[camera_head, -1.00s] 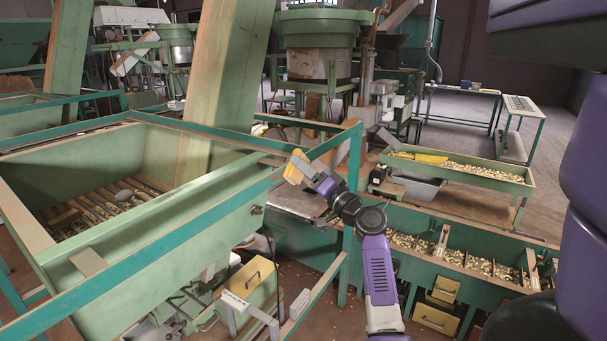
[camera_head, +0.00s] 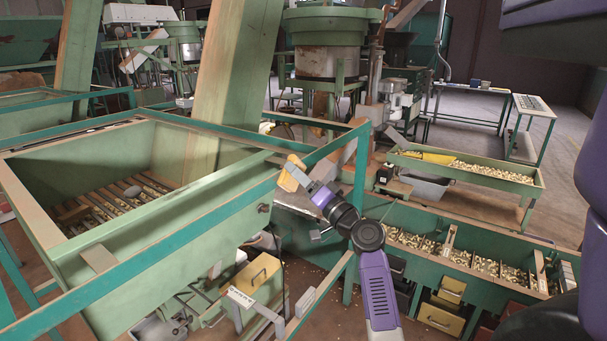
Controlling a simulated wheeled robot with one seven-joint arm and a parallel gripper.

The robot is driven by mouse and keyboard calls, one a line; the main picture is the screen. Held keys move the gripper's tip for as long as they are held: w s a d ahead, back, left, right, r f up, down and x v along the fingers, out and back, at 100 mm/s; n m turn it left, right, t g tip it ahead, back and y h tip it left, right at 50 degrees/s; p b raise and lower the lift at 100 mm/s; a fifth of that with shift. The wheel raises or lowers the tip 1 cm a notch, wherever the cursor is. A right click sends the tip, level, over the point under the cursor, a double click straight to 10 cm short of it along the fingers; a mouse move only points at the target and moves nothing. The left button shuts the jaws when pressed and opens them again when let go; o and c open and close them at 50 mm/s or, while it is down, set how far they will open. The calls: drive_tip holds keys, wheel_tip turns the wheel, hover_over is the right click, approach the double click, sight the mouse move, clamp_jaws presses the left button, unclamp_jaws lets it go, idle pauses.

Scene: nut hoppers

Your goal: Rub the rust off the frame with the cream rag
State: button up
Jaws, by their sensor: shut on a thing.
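My gripper (camera_head: 305,180) is shut on the cream rag (camera_head: 290,177), a small yellowish-cream wad at its tip. The rag is at the teal frame (camera_head: 225,213), against or just over the rail that slopes along the front of the large green hopper. I cannot tell for sure whether it touches. The rail's corner (camera_head: 365,128) stands to the right of the gripper. A brownish area (camera_head: 344,153) shows beside the rail near that corner; I cannot tell if it is rust on the frame. The rail right under the rag is hidden.
The green hopper (camera_head: 190,225) with slats inside lies left of my gripper. A long trough of nuts (camera_head: 500,255) runs at the lower right, with yellow drawers (camera_head: 440,318) below. A yellow bin (camera_head: 255,275) sits under the hopper. Open floor lies at the far right.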

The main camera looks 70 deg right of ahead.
drive_tip(key=shift+w+a+p, duration=0.15)
drive_tip(key=shift+w+a, duration=0.15)
drive_tip(key=shift+a, duration=0.75)
drive_tip(key=shift+w+a+p, duration=0.15)
drive_tip(key=shift+w+a, duration=0.15)
drive_tip(key=shift+a, duration=0.7)
drive_tip(key=shift+w+a+p, duration=0.15)
drive_tip(key=shift+w+a, duration=0.15)
drive_tip(key=shift+a, duration=0.75)
drive_tip(key=shift+s, duration=0.1)
drive_tip(key=b, duration=0.2)
approach(275, 177)
drive_tip(key=shift+s+d+r, duration=0.25)
drive_tip(key=shift+d+r, duration=0.2)
drive_tip(key=shift+s+d+r, duration=0.25)
drive_tip(key=shift+d+r, duration=0.2)
drive_tip(key=s, duration=0.3)
drive_tip(key=shift+a+b, duration=0.35)
